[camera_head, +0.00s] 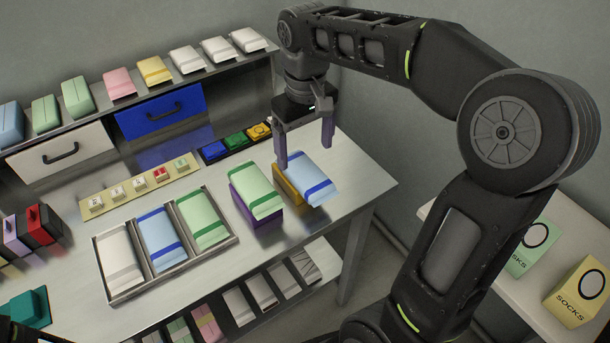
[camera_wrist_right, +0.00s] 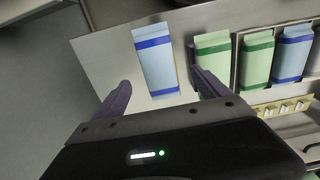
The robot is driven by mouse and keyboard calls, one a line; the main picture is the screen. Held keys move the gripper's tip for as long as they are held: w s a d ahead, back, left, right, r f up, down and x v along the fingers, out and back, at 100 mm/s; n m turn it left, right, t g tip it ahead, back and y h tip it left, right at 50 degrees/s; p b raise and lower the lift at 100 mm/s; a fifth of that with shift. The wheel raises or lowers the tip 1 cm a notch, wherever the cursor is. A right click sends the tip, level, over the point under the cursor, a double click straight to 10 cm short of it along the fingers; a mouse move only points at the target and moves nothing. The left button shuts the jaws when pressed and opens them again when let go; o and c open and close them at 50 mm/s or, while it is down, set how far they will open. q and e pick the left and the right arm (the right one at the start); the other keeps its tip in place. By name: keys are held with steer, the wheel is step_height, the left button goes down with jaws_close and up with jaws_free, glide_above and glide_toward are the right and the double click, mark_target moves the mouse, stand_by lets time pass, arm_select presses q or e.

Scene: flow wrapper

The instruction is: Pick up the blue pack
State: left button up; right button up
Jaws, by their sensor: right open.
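A blue pack (camera_head: 305,180) with darker blue bands lies on a yellow block (camera_head: 287,186) at the right end of the table. My right gripper (camera_head: 305,156) is open, its fingers pointing down above and around the far part of this pack. In the right wrist view the same blue pack (camera_wrist_right: 157,62) shows ahead, between the two spread fingers (camera_wrist_right: 158,84); I cannot tell whether they touch it. Another blue pack (camera_head: 160,239) lies in the middle slot of the metal tray (camera_head: 122,293). A plain blue pack (camera_head: 9,123) sits on the back shelf. My left gripper is not seen.
A green pack (camera_head: 256,189) on a purple block (camera_head: 262,234) stands close left of the blue pack. A blue drawer (camera_head: 130,123) and small coloured bins (camera_head: 234,142) are behind. Bare table (camera_head: 355,175) lies to the right. Sock boxes (camera_head: 578,292) stand on a side table.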

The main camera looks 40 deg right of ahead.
mark_target(305, 171)
steer(key=shift+f, duration=1.2)
steer(key=shift+w+d+f, duration=0.15)
steer(key=shift+f, duration=2.45)
steer(key=shift+c, duration=0.5)
steer(key=c, duration=1.5)
step_height(305, 171, up, 10)
steer(key=shift+r, duration=0.1)
steer(key=shift+c, duration=0.2)
steer(key=shift+p, duration=0.3)
